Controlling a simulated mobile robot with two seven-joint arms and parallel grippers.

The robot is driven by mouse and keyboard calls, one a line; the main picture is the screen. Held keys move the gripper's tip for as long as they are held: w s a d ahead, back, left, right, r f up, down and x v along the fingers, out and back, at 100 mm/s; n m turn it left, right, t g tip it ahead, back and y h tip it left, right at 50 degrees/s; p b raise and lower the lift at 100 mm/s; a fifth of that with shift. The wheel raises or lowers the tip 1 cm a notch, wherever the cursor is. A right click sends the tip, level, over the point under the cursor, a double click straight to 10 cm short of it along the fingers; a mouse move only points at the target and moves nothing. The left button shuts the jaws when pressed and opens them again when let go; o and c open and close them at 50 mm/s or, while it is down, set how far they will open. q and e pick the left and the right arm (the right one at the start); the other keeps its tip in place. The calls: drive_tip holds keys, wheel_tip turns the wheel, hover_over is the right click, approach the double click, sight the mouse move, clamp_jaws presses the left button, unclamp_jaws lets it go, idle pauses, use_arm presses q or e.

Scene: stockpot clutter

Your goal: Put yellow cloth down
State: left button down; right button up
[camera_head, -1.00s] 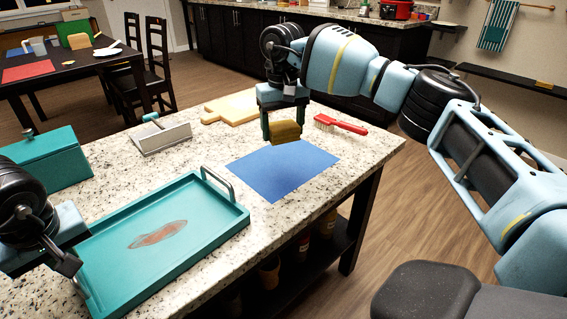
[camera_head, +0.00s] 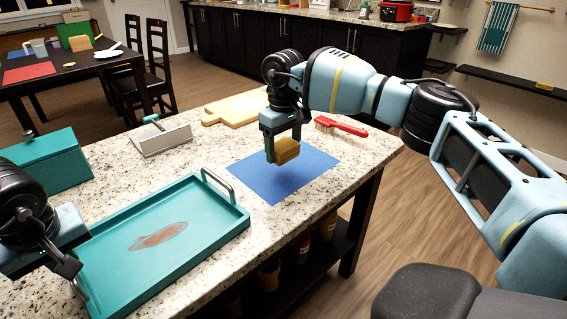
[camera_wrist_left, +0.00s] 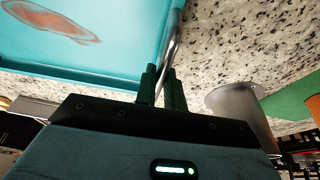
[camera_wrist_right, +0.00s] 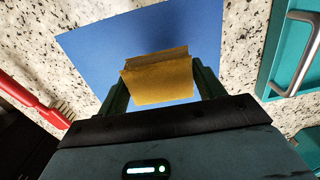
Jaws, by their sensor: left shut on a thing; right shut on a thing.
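The yellow cloth (camera_head: 285,150) is a folded, block-like piece held in my right gripper (camera_head: 283,141), above the blue mat (camera_head: 300,178). In the right wrist view the cloth (camera_wrist_right: 158,78) sits between the two fingers, with the blue mat (camera_wrist_right: 90,45) behind it. I cannot tell whether its lower edge touches the mat. My left gripper (camera_wrist_left: 162,85) is shut on the metal handle (camera_wrist_left: 174,45) of the teal tray (camera_wrist_left: 110,72). In the head view the tray (camera_head: 228,222) lies flat on the counter with a reddish-brown stain (camera_head: 158,236) on its floor.
A red-handled brush (camera_head: 340,126) lies just behind the mat. A wooden board (camera_head: 235,108), a dustpan-like metal piece (camera_head: 162,138) and a teal box (camera_head: 45,160) stand along the back and left. The speckled counter (camera_head: 225,160) is bare between tray and mat.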

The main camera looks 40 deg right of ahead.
sight(283, 174)
drive_tip(key=shift+f, duration=2.6)
drive_tip(key=o, duration=1.1)
drive_tip(key=shift+f, duration=0.1)
drive_tip(key=shift+c, duration=0.2)
